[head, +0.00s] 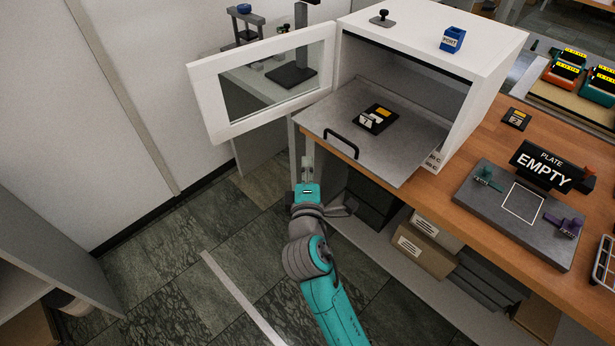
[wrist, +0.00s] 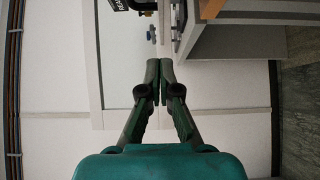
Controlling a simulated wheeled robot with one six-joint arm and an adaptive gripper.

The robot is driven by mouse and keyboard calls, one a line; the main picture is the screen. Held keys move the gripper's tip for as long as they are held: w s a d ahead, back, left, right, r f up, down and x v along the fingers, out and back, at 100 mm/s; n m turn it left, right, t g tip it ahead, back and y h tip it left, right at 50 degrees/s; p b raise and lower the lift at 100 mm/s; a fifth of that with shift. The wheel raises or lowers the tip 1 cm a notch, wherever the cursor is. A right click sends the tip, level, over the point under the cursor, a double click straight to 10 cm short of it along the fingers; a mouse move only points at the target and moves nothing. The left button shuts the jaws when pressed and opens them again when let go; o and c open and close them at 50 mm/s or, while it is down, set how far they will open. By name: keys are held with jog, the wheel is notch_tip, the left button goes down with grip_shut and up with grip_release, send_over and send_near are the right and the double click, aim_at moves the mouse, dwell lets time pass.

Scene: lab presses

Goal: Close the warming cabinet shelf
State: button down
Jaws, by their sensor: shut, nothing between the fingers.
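The warming cabinet (head: 455,85) is a white box on a wooden bench, with its windowed door (head: 262,85) swung open to the left. Its grey metal shelf (head: 385,160) is pulled out past the front of the cabinet and the bench edge. A black handle (head: 341,146) is on the shelf's front edge. A small black plate with yellow and white marks (head: 376,118) lies on the shelf. My gripper (head: 307,162) is shut and empty, in front of and to the left of the handle, apart from it. In the wrist view my gripper's fingertips (wrist: 159,63) meet.
A grey fixture (head: 515,215) with an "EMPTY" sign (head: 544,165) and a small black tile (head: 516,118) are on the bench at right. Boxes (head: 427,245) sit below. Floor at left is clear.

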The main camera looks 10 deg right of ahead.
aim_at(375, 105)
jog(key=w+d, duration=0.2)
jog(key=w, duration=0.1)
jog(key=w+d, duration=0.1)
jog(key=w, duration=0.1)
jog(key=shift+w+d, duration=0.1)
jog(key=shift+w, duration=0.1)
jog(key=shift+w+d, duration=0.25)
jog(key=shift+d, duration=0.1)
jog(key=w+d, duration=0.4)
jog(key=d, duration=0.2)
jog(key=w+d, duration=0.5)
jog(key=d, duration=0.1)
jog(key=w+d, duration=0.4)
jog(key=d, duration=0.2)
jog(key=shift+w+d, duration=0.25)
jog(key=shift+d, duration=0.1)
jog(key=shift+w+d+r, duration=0.15)
jog(key=shift+d, duration=0.1)
